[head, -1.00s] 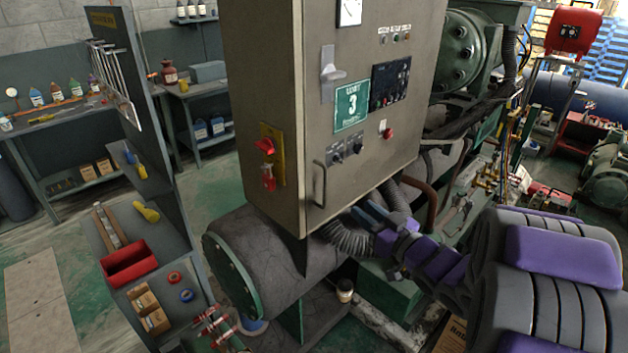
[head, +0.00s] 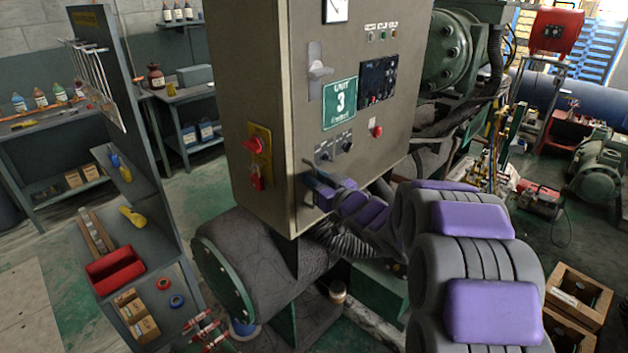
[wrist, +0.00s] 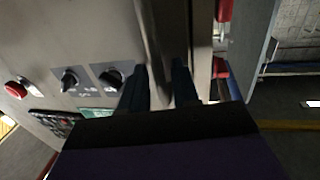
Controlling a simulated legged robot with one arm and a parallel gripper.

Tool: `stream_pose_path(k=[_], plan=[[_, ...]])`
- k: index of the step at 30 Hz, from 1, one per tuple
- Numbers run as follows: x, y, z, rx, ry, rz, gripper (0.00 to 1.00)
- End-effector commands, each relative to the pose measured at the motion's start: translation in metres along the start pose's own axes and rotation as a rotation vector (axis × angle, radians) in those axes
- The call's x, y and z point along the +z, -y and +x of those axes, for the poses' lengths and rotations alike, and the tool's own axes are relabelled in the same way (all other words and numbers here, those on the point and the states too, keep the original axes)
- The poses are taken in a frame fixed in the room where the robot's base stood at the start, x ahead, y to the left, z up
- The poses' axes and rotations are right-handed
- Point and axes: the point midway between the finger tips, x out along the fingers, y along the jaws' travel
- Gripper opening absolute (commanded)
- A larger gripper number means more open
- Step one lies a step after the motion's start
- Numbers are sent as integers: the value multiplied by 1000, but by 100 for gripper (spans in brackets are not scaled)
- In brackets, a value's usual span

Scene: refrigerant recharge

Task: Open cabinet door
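The grey cabinet (head: 275,90) stands upright with its front door (head: 360,45) shut. The door handle is low near the door's left edge, partly hidden by my gripper (head: 312,188). In the wrist view my gripper (wrist: 160,90) has its two dark fingers apart, close to the door face. A dark upright bar, which looks like the handle, runs between or just beyond them. I cannot tell if the fingers touch it.
A red switch on a yellow plate (head: 258,155) is on the cabinet's left side. A dark cylindrical tank (head: 270,265) lies below. A tool shelf with a red bin (head: 115,270) stands left.

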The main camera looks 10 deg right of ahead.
Motion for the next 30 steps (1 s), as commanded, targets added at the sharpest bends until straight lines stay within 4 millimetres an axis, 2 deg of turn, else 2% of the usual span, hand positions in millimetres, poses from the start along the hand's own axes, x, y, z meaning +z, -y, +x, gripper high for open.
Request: stream_pose_path(k=[4,12,21,30], plan=[[-1,0,7,0,-2,-1,30],[-1,0,8,1,-2,-1,30],[-1,0,8,1,-2,-1,2],[-1,0,8,1,-2,-1,0]])
